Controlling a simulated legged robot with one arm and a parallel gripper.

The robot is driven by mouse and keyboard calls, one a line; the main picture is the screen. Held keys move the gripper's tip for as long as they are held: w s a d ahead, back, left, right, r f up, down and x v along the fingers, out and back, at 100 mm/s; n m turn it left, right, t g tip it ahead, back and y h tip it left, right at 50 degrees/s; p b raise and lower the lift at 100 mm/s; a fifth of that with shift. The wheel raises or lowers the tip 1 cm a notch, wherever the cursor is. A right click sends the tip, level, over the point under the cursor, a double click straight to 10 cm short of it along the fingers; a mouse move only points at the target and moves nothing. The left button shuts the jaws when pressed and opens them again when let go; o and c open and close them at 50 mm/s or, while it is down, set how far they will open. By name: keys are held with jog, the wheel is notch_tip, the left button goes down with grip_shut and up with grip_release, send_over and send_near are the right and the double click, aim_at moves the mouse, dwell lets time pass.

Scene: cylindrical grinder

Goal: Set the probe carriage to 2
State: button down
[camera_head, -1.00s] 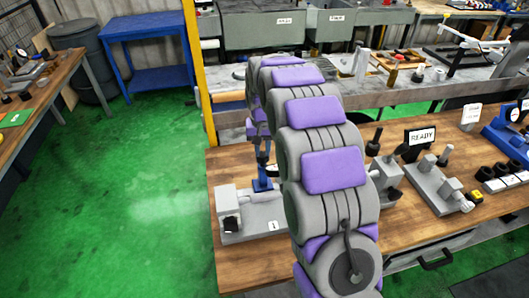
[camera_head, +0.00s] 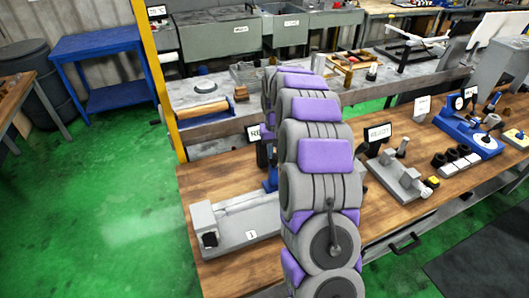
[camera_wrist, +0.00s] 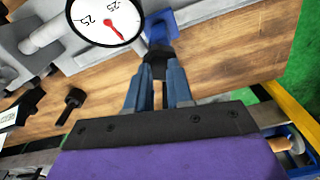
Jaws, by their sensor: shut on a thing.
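The grey gauge fixture (camera_head: 235,222) stands on the wooden bench with a white label "1" on its front. A blue upright part (camera_head: 271,180), apparently the probe carriage, stands at its far end, partly hidden by my arm. In the wrist view a round dial (camera_wrist: 107,18) with a red needle and marks 25 and -25 sits beside the blue part (camera_wrist: 162,24). My gripper (camera_wrist: 158,68) is shut on a black piece (camera_wrist: 157,58) next to the blue part. How the black piece joins the carriage is hard to see.
A grey fixture (camera_head: 398,180) with a "READY" sign (camera_head: 379,132) stands to the right. Beyond it are a blue gauge stand (camera_head: 470,132) and small black-and-white blocks (camera_head: 455,160). A yellow post (camera_head: 158,80) rises behind the bench's left end. Green floor is clear at left.

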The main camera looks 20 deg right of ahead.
aim_at(275, 159)
jog(key=f, duration=0.1)
jog(key=s+f, duration=0.1)
jog(key=f+g, duration=0.1)
jog(key=shift+s+a+f, duration=0.15)
jog(key=shift+s+f, duration=0.05)
jog(key=shift+s, duration=0.1)
jog(key=c, duration=1.1)
grip_release()
jog(key=shift+c, duration=0.2)
jog(key=shift+o, duration=0.5)
jog(key=shift+r, duration=0.15)
jog(key=o, duration=0.5)
jog(key=r, duration=0.1)
jog(key=w+r, duration=0.1)
jog(key=r, duration=0.1)
jog(key=r+p, duration=0.1)
jog(key=r, duration=0.1)
jog(key=shift+w+d+r, duration=0.1)
jog(key=shift+w+d, duration=0.2)
jog(key=shift+w, duration=0.1)
notch_tip(275, 159, up, 15)
jog(key=t+p, duration=0.1)
jog(key=p, duration=0.1)
jog(key=shift+s, duration=0.35)
jog(key=shift+a, duration=0.25)
